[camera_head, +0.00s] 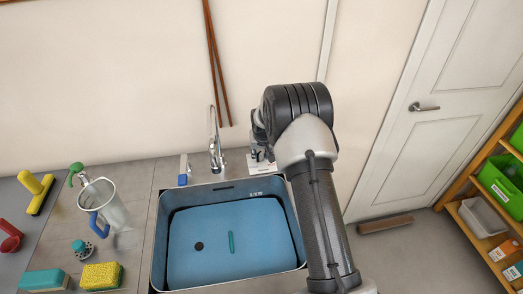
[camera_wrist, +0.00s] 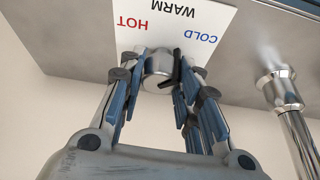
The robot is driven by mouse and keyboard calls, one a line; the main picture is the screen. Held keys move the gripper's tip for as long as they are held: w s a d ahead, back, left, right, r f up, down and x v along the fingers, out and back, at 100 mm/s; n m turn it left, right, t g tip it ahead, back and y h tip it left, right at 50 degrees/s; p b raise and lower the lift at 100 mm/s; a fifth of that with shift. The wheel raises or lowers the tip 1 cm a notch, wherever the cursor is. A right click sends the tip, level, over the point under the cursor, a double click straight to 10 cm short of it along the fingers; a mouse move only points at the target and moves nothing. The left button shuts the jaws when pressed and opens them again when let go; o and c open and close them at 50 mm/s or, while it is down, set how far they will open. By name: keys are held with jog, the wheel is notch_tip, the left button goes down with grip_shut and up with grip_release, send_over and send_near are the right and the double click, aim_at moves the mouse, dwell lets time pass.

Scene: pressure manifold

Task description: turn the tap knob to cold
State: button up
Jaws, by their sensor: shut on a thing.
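The tap knob (camera_wrist: 158,66) is a round silver knob in the wrist view, with a black pointer-like piece at its right side. It stands in front of a white card (camera_wrist: 150,22) that reads HOT in red, WARM in black and COLD in blue, upside down. My gripper (camera_wrist: 157,85) is shut on the knob, with blue-grey fingers on its left and right. The black piece lies on the COLD side of the knob, but I cannot tell its exact setting. In the head view my gripper (camera_head: 260,148) is over the card (camera_head: 262,168); the knob is mostly hidden.
A chrome faucet (camera_head: 216,150) stands left of my gripper, behind a blue sink basin (camera_head: 185,262). A wooden shelf (camera_head: 470,226) is far right.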

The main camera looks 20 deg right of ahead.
jog(key=shift+a+m+h+b, duration=0.1)
jog(key=shift+m+h+b, duration=0.3)
jog(key=shift+m+b, duration=0.55)
jog(key=shift+m, duration=0.25)
jog(key=o, duration=1.1)
jog(key=shift+c, duration=0.2)
jog(key=v, duration=1.2)
jog(key=shift+w, duration=0.25)
jog(key=shift+r, duration=0.1)
